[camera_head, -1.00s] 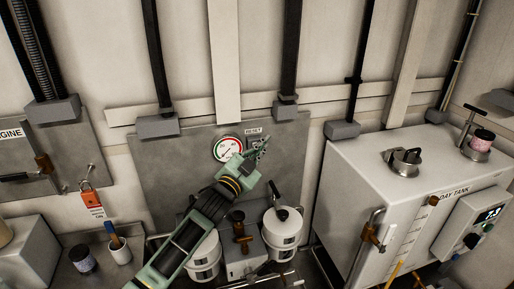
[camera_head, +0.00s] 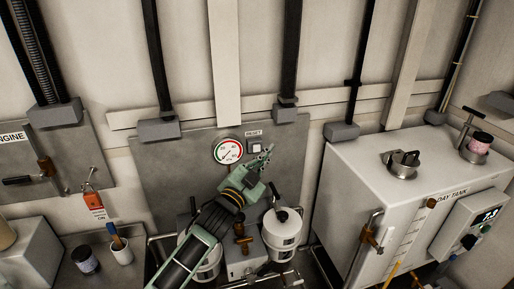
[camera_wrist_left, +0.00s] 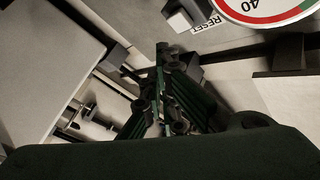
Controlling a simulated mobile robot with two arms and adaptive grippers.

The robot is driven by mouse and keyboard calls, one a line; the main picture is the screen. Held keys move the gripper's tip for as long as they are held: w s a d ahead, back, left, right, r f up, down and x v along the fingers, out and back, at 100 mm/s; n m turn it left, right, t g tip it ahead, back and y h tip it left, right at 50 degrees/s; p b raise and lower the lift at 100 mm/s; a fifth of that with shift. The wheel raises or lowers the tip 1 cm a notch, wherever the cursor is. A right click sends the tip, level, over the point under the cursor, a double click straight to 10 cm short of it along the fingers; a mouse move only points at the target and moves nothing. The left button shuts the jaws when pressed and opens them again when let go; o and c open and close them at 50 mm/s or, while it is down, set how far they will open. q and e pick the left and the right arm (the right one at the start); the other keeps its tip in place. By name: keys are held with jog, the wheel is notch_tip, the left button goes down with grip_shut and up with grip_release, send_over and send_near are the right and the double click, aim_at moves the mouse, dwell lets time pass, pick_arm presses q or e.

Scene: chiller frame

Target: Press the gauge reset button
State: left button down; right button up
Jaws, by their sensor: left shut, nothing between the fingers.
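The reset button (camera_head: 256,148) is a small pale square in a dark frame under a RESET label, on the grey wall panel (camera_head: 160,165). The round gauge (camera_head: 228,151), with a white face and red and green rim, sits just left of it. My left gripper (camera_head: 267,150) is shut and empty, its fingertips just right of and below the button in the head view. In the left wrist view the fingers (camera_wrist_left: 161,50) show shut, with the button block (camera_wrist_left: 188,14) and the gauge (camera_wrist_left: 268,8) beyond them, apart from the tips. My right gripper is not in view.
Two white canisters, one at the right (camera_head: 282,228), stand below the panel with a brown-handled valve (camera_head: 241,238) between them. A white day tank (camera_head: 345,185) stands at the right. A red tag (camera_head: 93,199) hangs at the left.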

pick_arm(q)
jog(key=shift+s+d+p, duration=0.25)
jog(key=shift+s, duration=0.55)
jog(key=shift+s+d+p, duration=0.2)
jog(key=shift+s+p, duration=0.05)
jog(key=shift+s, duration=0.5)
